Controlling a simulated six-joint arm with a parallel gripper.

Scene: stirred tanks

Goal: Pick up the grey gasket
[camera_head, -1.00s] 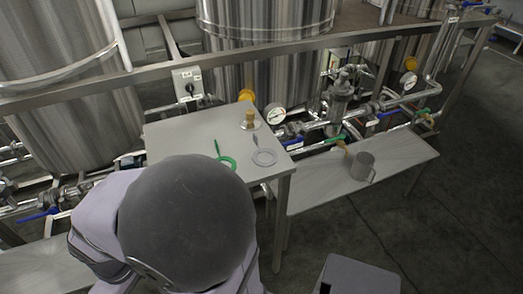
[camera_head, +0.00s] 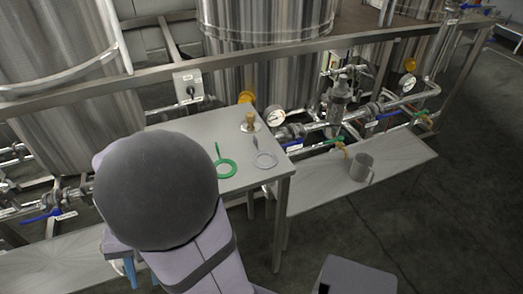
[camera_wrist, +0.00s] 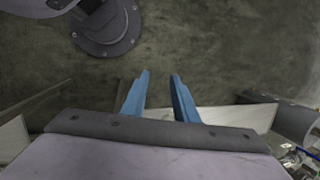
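The grey gasket (camera_head: 265,160) is a thin ring with a short tab. It lies flat on the small table (camera_head: 190,128), right of a green gasket (camera_head: 226,169) of the same kind. My gripper has two blue fingers, which show apart with nothing between them in the wrist view (camera_wrist: 160,88). In the head view the blue fingers (camera_head: 124,268) show partly at the lower left, below my arm and well away from the gasket. The wrist view shows floor and table edges, not the gasket.
A brass-topped fitting (camera_head: 250,122) stands on the table behind the gaskets. A metal mug (camera_head: 361,167) stands on the lower bench (camera_head: 320,190) at right. Pipes, gauges and a rail run behind the table. Large tanks stand further back.

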